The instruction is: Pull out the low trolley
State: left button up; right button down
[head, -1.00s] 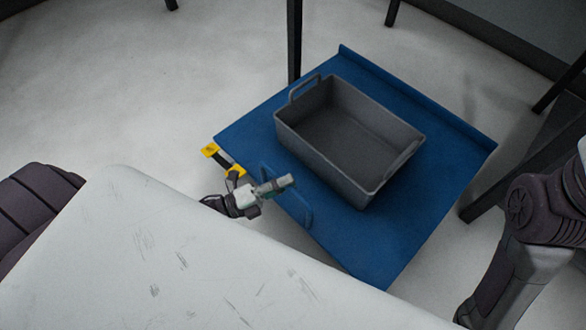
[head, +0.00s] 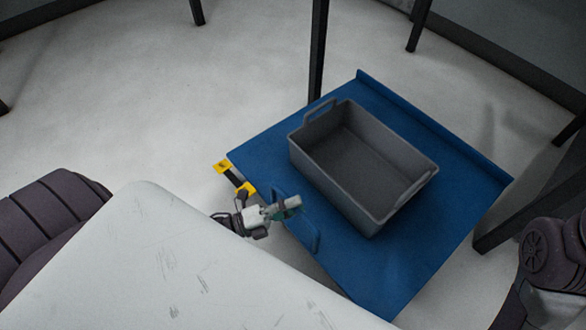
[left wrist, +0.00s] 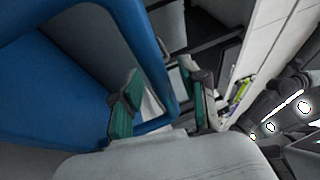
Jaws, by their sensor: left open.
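The low trolley (head: 270,150) is a flat blue platform with a raised far edge, and a grey open bin (head: 362,165) stands on it. Its blue loop handle (head: 312,240) is at the near left side and shows large in the left wrist view (left wrist: 150,45). My left gripper (head: 287,208) is open at this handle. In the left wrist view its green-padded fingers (left wrist: 163,102) lie on either side of the handle's bar; I cannot tell how deep the bar sits between them. My right gripper is out of view.
A dark post (head: 317,50) stands just behind the trolley's far left edge. A dark leg (head: 510,220) stands close by its right side. Pale floor (head: 130,90) is clear to the left. A yellow and black strip (head: 235,178) is at the trolley's left corner.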

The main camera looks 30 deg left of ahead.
pick_arm(q)
jog(key=v, duration=1.2)
jog(key=shift+f, duration=0.1)
